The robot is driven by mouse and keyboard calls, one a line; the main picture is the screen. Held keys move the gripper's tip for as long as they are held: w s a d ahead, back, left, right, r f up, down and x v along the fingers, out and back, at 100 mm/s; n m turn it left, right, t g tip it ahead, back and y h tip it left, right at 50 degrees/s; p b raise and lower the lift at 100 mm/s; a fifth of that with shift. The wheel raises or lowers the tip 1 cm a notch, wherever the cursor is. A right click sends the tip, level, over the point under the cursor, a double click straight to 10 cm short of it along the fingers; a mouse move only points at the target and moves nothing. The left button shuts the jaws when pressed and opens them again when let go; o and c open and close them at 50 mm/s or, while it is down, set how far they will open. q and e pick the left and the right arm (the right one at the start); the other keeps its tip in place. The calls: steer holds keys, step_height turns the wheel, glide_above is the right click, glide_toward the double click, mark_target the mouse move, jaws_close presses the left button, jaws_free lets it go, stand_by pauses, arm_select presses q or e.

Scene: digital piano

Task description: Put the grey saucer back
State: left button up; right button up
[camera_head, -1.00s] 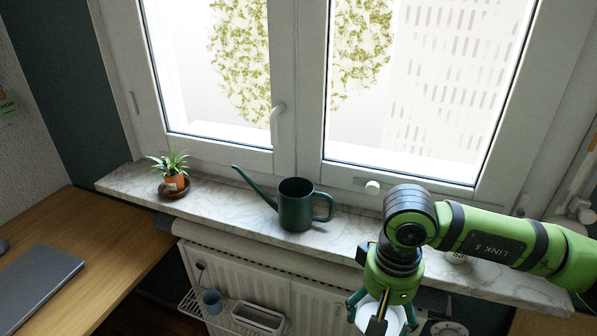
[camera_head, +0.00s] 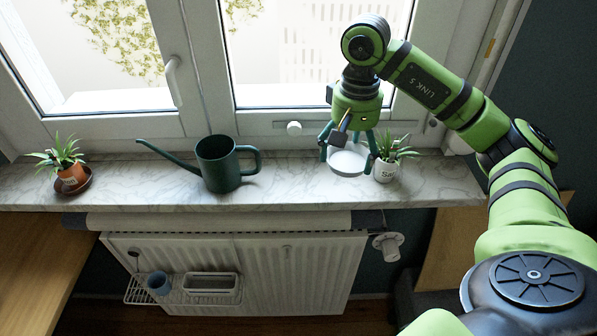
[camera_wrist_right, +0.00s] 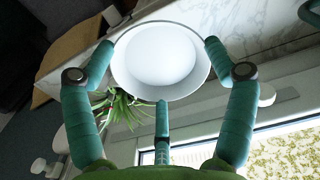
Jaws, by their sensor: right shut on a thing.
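The pale grey saucer (camera_head: 346,164) is at the right part of the marble windowsill (camera_head: 290,190), just left of a white potted plant (camera_head: 386,170). My right gripper (camera_head: 347,157) is above the saucer with its fingers around the rim, shut on it. In the right wrist view the saucer (camera_wrist_right: 160,60) fills the space between the three teal fingers, its round face showing. I cannot tell whether the saucer touches the sill or hangs just above it. The white pot stands close beside the saucer. My left gripper is not in view.
A dark green watering can (camera_head: 222,165) stands mid-sill. A terracotta potted plant (camera_head: 70,172) on a brown saucer (camera_head: 76,187) is at the left. The window handle (camera_head: 173,80) is behind. Sill is free between can and saucer.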

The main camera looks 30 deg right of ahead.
steer(key=p, duration=0.3)
glide_above(305, 183)
step_height(305, 183, down, 5)
steer(key=shift+f, duration=0.15)
step_height(305, 183, down, 3)
steer(key=shift+a+f+p, duration=0.1)
steer(key=shift+p, duration=0.6)
steer(key=shift+f, duration=0.5)
steer(key=shift+f, duration=0.1)
steer(key=shift+f, duration=0.15)
steer(key=o, duration=1.2)
